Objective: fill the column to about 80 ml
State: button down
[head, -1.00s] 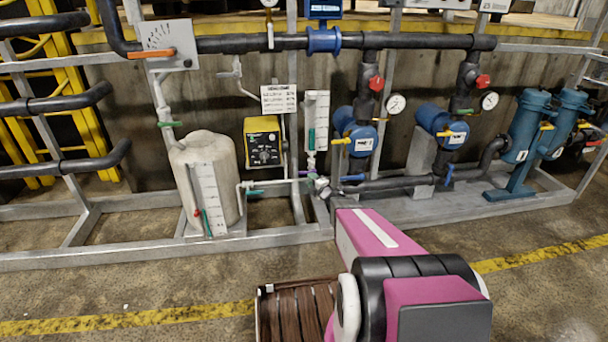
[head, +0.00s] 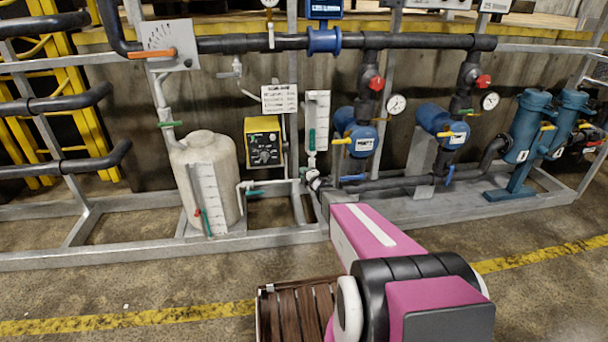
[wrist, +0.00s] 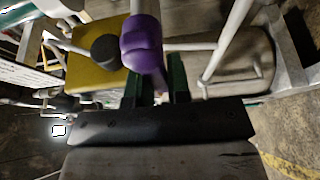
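The column (head: 318,118) is a clear narrow tube against a white scale board, upright on the frame in the head view. Its liquid level is too small to read. A green valve handle (head: 312,140) is at its lower part. In the wrist view a purple valve handle (wrist: 142,45) is close in front of my gripper (wrist: 158,82). The two dark green fingers are apart, with the handle's lower end at the gap between them. I cannot tell whether they touch it. In the head view my arm hides most of the gripper.
A white tank (head: 212,165) with a scale stands left of the column. A yellow pump box (head: 263,142) is between them. Blue pumps (head: 440,122), a black pipe (head: 400,184) and the grey frame (head: 150,258) crowd the area.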

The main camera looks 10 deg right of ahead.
jog(key=shift+f, duration=0.1)
jog(key=shift+d+f+n+g+h, duration=0.3)
jog(key=shift+f+n+h, duration=0.2)
jog(key=shift+n, duration=0.65)
jog(key=shift+d+f+n+g+h, duration=0.2)
jog(key=shift+f+n+g+h, duration=0.35)
jog(key=shift+n, duration=0.65)
jog(key=shift+d+f+n+g+h, duration=0.25)
jog(key=shift+f+n, duration=0.4)
jog(key=shift+n, duration=0.5)
jog(key=c, duration=1.1)
grip_release()
jog(key=shift+o, duration=0.2)
jog(key=shift+s, duration=0.15)
jog(key=v, duration=1)
jog(key=shift+s, duration=0.3)
